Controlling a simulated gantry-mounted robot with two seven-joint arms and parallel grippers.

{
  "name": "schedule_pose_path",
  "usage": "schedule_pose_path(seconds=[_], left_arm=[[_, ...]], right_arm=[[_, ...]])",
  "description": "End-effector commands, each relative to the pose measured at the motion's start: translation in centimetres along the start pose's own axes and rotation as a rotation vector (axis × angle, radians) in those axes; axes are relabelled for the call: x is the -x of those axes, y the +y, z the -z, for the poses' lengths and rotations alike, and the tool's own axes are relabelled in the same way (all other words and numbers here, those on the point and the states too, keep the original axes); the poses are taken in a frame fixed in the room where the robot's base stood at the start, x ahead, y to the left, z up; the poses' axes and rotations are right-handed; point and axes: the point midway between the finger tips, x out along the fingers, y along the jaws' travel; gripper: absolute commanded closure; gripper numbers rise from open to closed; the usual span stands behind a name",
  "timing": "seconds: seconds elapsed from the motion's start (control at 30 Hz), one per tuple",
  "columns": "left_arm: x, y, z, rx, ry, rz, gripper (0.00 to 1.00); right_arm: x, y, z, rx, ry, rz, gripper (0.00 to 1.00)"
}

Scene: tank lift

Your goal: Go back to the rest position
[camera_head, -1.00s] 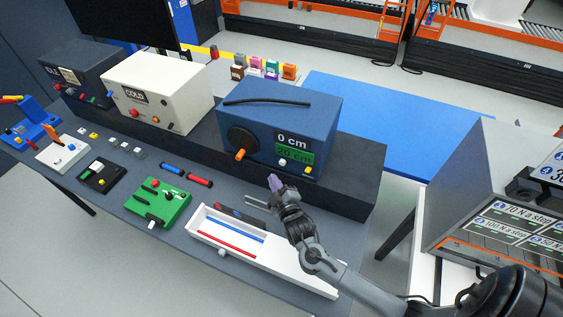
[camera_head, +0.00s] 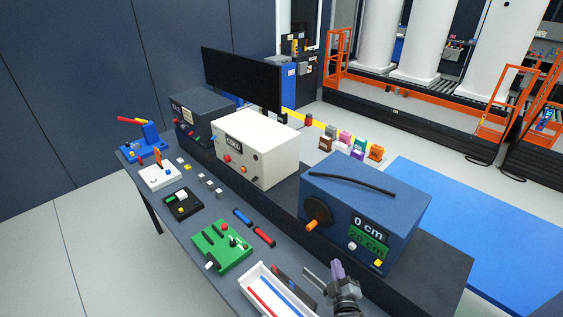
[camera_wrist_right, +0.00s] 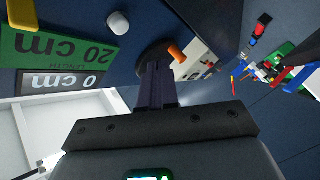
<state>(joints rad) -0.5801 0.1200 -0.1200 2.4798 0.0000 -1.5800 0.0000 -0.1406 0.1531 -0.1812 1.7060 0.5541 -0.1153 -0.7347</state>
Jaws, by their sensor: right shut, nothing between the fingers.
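My right gripper (camera_head: 338,271) shows at the bottom of the head view, in front of the blue box, with purple fingertips. In the right wrist view its two dark fingers (camera_wrist_right: 157,84) are together with nothing between them. The blue box (camera_head: 340,197) has an orange knob (camera_head: 312,226) and displays reading "0 cm" and "20 cm". In the right wrist view the knob (camera_wrist_right: 176,54) and the green "20 cm" panel (camera_wrist_right: 50,50) lie beyond the fingers, apart from them. My left gripper is in neither view.
A white tray (camera_head: 252,291) with red and blue rods lies left of my right gripper. A green device (camera_head: 222,250), a white box (camera_head: 256,150) and a dark box (camera_head: 203,112) stand farther left on the table. A blue floor area (camera_head: 450,215) lies beyond the bench.

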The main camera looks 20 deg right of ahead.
Motion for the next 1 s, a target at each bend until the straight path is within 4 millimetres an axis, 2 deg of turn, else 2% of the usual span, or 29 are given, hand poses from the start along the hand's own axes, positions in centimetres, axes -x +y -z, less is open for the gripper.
schedule_pose_path(seconds=[0.17,0.23,0.33,0.4,0.6,0.8,1.0], left_arm=[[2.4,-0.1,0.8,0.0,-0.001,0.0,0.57],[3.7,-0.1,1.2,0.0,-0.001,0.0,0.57],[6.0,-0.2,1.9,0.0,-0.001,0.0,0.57],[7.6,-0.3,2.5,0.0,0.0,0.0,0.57],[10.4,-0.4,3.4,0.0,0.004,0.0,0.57],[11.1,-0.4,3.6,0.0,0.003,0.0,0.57],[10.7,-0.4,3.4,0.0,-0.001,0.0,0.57]], right_arm=[[2.6,0.0,-1.3,0.019,-0.043,0.044,1.0],[4.2,0.8,-1.1,0.015,-0.05,0.06,1.0],[7.2,2.1,0.6,-0.011,-0.06,0.132,1.0],[9.8,2.6,2.0,-0.066,-0.098,0.239,1.0],[16.9,3.1,5.8,-0.228,-0.267,0.552,1.0],[23.6,4.5,8.1,-0.316,-0.499,0.776,1.0],[27.6,5.4,8.0,-0.337,-0.711,0.856,1.0]])
